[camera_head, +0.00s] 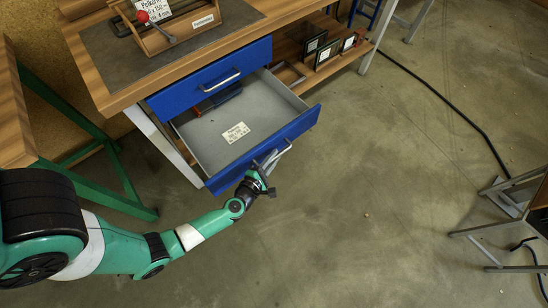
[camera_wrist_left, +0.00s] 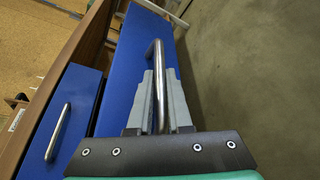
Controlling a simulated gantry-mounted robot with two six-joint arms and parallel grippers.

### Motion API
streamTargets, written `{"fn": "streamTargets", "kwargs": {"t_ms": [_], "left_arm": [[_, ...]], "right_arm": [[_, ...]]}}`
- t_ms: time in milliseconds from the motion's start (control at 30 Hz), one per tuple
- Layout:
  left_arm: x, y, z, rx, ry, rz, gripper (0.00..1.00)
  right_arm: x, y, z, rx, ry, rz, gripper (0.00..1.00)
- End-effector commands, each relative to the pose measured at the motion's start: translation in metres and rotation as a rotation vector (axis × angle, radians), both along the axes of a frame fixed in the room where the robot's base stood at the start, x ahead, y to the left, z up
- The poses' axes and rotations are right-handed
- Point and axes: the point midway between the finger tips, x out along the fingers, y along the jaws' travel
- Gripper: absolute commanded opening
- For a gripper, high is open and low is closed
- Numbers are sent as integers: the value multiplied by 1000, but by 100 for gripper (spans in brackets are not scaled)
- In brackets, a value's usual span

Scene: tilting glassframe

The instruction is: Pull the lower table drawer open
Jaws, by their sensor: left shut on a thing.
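The lower table drawer (camera_head: 265,151) has a blue front and stands pulled well out of the table in the head view. Its grey inside shows a white label (camera_head: 236,132) and a dark tool with a red part (camera_head: 205,107). My left gripper (camera_head: 268,167) is at the front of this drawer, shut on its metal handle (camera_head: 284,153). In the left wrist view the handle (camera_wrist_left: 158,75) runs between the fingers of the gripper (camera_wrist_left: 159,90). The upper drawer (camera_head: 213,78) is blue and closed, with its own handle (camera_head: 221,80). My right gripper is not in view.
The wooden tabletop (camera_head: 88,52) carries a wooden tray (camera_head: 170,38) with a red-knobbed tool. Small framed items (camera_head: 325,53) stand on a shelf to the right. A green-framed table (camera_head: 90,195) is at left. The floor in front of the drawer is clear.

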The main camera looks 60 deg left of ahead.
Motion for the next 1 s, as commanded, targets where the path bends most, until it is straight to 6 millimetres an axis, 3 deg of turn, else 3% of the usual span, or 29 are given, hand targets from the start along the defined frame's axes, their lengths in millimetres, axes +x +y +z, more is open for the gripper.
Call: {"fn": "streamTargets", "kwargs": {"t_ms": [200, 233, 300, 667, 1000], "left_arm": [[0, 0, 0, 1, 0, 0, 0], [0, 0, 0, 1, 0, 0, 21], [0, 0, 0, 1, 0, 0, 30], [-4, -3, 2, 0, 1, -2, 30], [-64, -43, 20, 0, 4, -10, 30]], "right_arm": [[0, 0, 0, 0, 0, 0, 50], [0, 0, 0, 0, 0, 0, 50], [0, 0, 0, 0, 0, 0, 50], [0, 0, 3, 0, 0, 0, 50], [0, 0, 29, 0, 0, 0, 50]]}}
